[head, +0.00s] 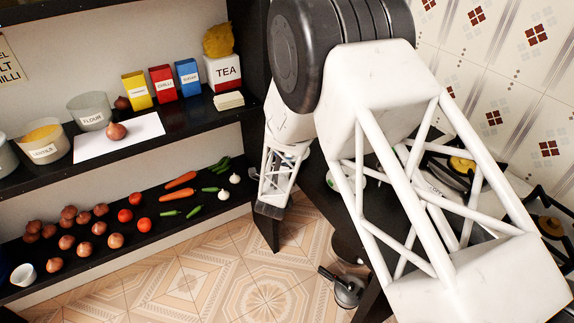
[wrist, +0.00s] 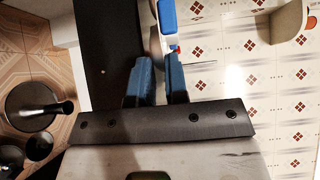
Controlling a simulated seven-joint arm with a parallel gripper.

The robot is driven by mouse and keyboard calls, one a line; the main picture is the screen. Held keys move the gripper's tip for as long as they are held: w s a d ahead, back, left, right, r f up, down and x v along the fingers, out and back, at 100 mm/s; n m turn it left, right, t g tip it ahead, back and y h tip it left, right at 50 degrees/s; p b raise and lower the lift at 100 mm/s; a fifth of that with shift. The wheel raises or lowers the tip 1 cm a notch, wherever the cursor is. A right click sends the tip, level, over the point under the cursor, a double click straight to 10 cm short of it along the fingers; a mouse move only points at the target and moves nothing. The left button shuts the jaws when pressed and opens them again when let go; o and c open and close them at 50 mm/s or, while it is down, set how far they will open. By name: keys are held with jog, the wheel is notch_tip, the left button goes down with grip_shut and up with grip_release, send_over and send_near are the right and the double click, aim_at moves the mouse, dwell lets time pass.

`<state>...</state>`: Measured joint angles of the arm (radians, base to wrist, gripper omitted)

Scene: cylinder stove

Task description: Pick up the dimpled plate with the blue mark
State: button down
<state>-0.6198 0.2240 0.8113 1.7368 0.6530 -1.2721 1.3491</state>
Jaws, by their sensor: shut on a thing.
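My gripper (wrist: 157,80) shows in the wrist view, with two blue fingers a little apart. They are shut on a thin pale thing (wrist: 154,48), seen nearly edge-on between them. I cannot make out dimples on it or tell for sure that it is the plate. A blue piece (wrist: 167,16) shows just beyond the fingers; I cannot tell whether it belongs to the held thing. In the head view my arm hides the gripper and whatever it holds.
A dark counter (wrist: 105,45) lies beneath and left of the fingers, with pans (wrist: 32,106) beyond its edge. Tiled wall (wrist: 270,90) is on the right. In the head view, shelves hold a TEA box (head: 223,72), onions and carrots (head: 180,180). Stove burners (head: 545,225) are at the right.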

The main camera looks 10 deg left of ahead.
notch_tip(320, 180, up, 2)
jog(key=shift+r, duration=0.1)
jog(key=shift+s, duration=0.15)
jog(key=s+r, duration=0.5)
jog(key=s, duration=0.8)
jog(key=shift+s, duration=0.4)
jog(key=shift+w, duration=0.1)
dwell(0.4)
